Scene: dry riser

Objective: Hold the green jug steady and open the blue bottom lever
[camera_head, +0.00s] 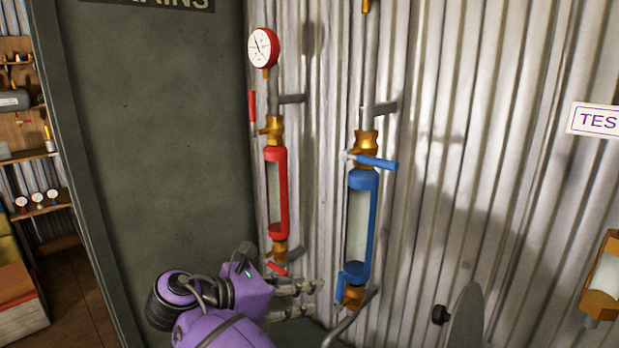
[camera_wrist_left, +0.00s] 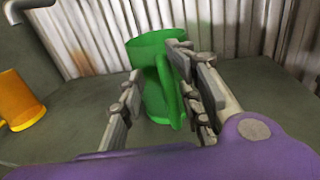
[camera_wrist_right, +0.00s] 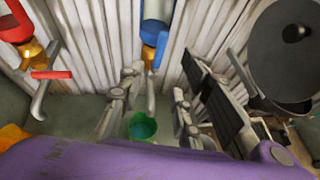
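The blue sight tube (camera_head: 361,225) stands upright on the wall. Its blue bottom lever (camera_head: 340,287) hangs at the lower end; it also shows in the right wrist view (camera_wrist_right: 161,48). My right gripper (camera_head: 314,296) is open, left of this lever in the head view. In the right wrist view its fingers (camera_wrist_right: 158,88) stand apart, with the drain spout (camera_wrist_right: 150,92) between them. The green jug (camera_wrist_left: 150,52) stands upright on the grey surface. My left gripper (camera_wrist_left: 160,84) is open, its fingers either side of the jug's handle (camera_wrist_left: 166,88). Contact is unclear.
A red sight tube (camera_head: 283,190) with red levers and a gauge (camera_head: 263,48) is mounted left of the blue one. The blue top lever (camera_head: 377,162) sticks out to the right. An orange cup (camera_wrist_left: 20,101) stands left of the jug. Corrugated metal wall lies behind.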

